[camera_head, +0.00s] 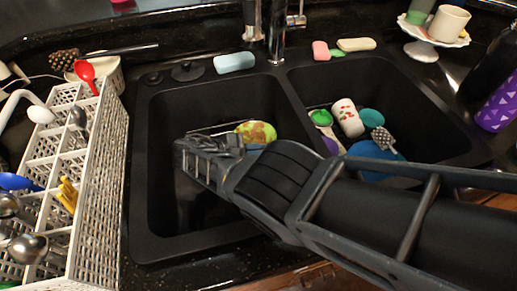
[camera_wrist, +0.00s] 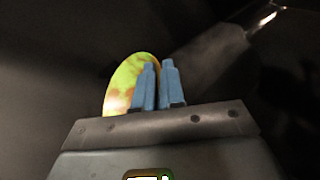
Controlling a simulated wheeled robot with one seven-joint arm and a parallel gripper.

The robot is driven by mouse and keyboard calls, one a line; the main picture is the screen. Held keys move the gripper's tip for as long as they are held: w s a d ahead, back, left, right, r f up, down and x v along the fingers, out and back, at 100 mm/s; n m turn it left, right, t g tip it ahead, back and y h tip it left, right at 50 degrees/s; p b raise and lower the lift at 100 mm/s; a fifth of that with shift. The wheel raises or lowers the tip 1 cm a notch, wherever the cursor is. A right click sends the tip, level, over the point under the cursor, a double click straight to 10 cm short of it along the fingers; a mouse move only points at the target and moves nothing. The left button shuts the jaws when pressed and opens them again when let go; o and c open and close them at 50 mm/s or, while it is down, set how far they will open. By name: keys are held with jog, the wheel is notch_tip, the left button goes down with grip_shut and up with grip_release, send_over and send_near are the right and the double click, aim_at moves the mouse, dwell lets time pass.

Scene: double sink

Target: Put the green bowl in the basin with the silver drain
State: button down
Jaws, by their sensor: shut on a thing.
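My gripper (camera_head: 208,165) is down inside the left basin (camera_head: 166,215) of the dark double sink. The green bowl (camera_head: 257,132), mottled with yellow and orange, shows just beyond my wrist. In the wrist view the bowl (camera_wrist: 124,88) stands on edge against the left blue finger of my gripper (camera_wrist: 158,66). The fingers are close together, shut on its rim. Much of the bowl is hidden. I cannot make out a silver drain; my arm covers part of the left basin, and things cover the floor of the right basin (camera_head: 345,80).
The right basin holds a spotted white cup (camera_head: 348,118), a blue dish (camera_head: 372,160) and several other items. A faucet (camera_head: 277,35) rises behind the divider. A white dish rack (camera_head: 100,190) stands left. A blue sponge (camera_head: 234,63) lies on the back rim.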

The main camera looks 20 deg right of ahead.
jog(key=shift+f, duration=0.3)
jog(key=c, duration=1.1)
grip_release()
jog(key=shift+c, duration=0.2)
jog(key=shift+r, duration=0.1)
